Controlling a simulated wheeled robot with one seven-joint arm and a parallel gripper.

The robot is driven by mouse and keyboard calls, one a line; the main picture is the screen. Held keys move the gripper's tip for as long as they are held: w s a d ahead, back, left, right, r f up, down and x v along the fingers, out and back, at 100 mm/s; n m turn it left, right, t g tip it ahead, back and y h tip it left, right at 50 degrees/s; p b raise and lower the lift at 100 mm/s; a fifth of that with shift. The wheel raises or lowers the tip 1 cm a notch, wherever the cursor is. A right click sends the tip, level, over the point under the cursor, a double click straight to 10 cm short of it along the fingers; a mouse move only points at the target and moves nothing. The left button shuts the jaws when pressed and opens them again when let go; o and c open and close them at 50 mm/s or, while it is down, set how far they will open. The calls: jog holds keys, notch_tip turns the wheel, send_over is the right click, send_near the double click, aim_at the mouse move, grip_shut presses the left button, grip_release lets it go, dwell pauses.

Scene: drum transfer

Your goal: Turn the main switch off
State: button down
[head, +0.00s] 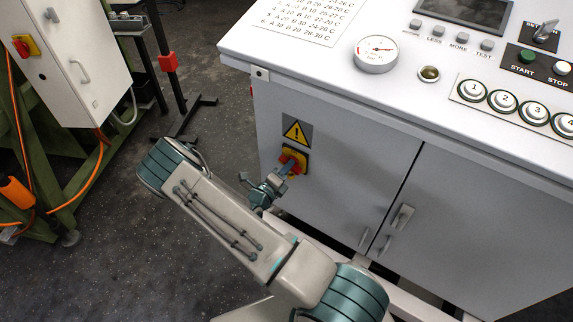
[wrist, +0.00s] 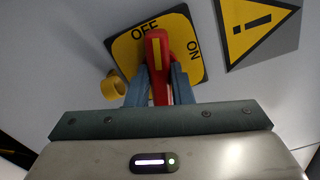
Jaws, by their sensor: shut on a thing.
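The main switch (head: 299,157) is a yellow plate with a red handle on the front of the white cabinet, below a warning triangle. In the wrist view the yellow plate (wrist: 126,48) carries the words OFF and ON. The red handle (wrist: 157,58) has a yellow stripe, and its upper end points close to the OFF word, with ON off to the right. My gripper (wrist: 158,85) is shut on the handle, one finger on each side. In the head view my gripper (head: 279,177) reaches the switch from below left and hides part of the handle.
The console top (head: 330,60) above the switch holds a gauge (head: 376,53), buttons and a screen. A second red and yellow switch (head: 25,46) is on another cabinet at the left. The floor (head: 110,200) between the cabinets is mostly open.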

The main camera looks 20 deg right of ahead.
jog(key=shift+s+n+p, duration=0.1)
jog(key=shift+n+p, duration=0.55)
jog(key=shift+n, duration=0.85)
jog(key=shift+f, duration=0.1)
jog(key=c, duration=1.3)
grip_release()
jog(key=shift+d, duration=0.1)
jog(key=v, duration=1.4)
